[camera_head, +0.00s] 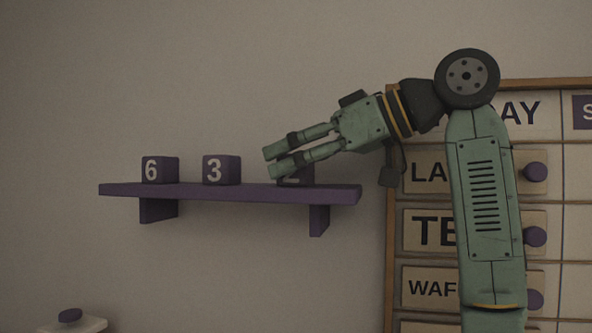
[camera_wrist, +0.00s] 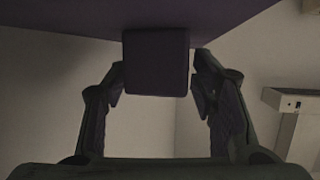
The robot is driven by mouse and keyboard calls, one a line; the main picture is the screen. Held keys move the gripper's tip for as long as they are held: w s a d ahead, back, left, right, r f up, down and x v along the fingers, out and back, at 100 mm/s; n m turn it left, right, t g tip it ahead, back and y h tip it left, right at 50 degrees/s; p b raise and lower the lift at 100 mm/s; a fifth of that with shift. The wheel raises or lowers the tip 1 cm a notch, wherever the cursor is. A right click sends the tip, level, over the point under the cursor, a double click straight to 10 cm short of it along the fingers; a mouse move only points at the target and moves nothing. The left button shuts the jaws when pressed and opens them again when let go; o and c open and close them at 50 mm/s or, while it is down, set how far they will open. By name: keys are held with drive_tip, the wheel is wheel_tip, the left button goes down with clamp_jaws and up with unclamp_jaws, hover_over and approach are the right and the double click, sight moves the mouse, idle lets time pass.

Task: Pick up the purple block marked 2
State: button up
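The purple block marked 2 (camera_head: 306,174) sits on the right part of the purple shelf (camera_head: 240,192). In the wrist view a dark purple block (camera_wrist: 155,62) is between the two fingertips of my gripper (camera_wrist: 159,82). The fingers are apart on either side of it. A small gap shows at the right finger; contact at the left finger is unclear.
Purple blocks marked 6 (camera_head: 160,170) and 3 (camera_head: 221,170) stand left on the shelf. A wood-framed menu board (camera_head: 575,180) with purple knobs is behind my arm. A white object with a purple knob (camera_head: 70,315) is at the lower left.

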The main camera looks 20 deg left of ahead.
drive_tip(key=c, duration=0.9)
drive_tip(key=shift+r, duration=0.1)
drive_tip(key=shift+c, duration=0.2)
